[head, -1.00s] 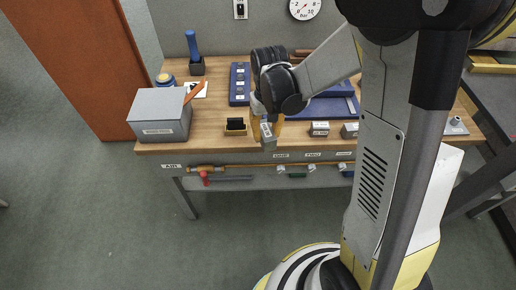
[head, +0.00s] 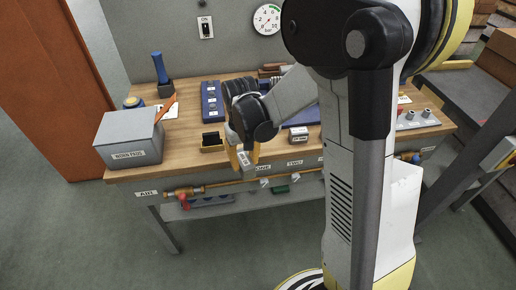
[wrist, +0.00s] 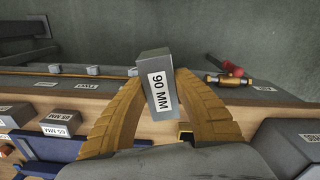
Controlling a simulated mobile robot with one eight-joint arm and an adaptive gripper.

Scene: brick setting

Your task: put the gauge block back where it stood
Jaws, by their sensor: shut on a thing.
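The gauge block (wrist: 154,68) is a grey block with a white label reading 90 MM. In the wrist view it sits between the two yellow fingers of my gripper (wrist: 161,80), which is shut on it. In the head view my gripper (head: 240,160) hangs at the bench's front edge with the block (head: 245,159) partly hidden by the fingers. Other labelled grey blocks stand on the bench, one (head: 299,134) to the right of my gripper in the head view and one (wrist: 62,122) at the left in the wrist view.
A pipe with a red valve (head: 184,201) runs below the front edge. Bare wood lies around the holder.

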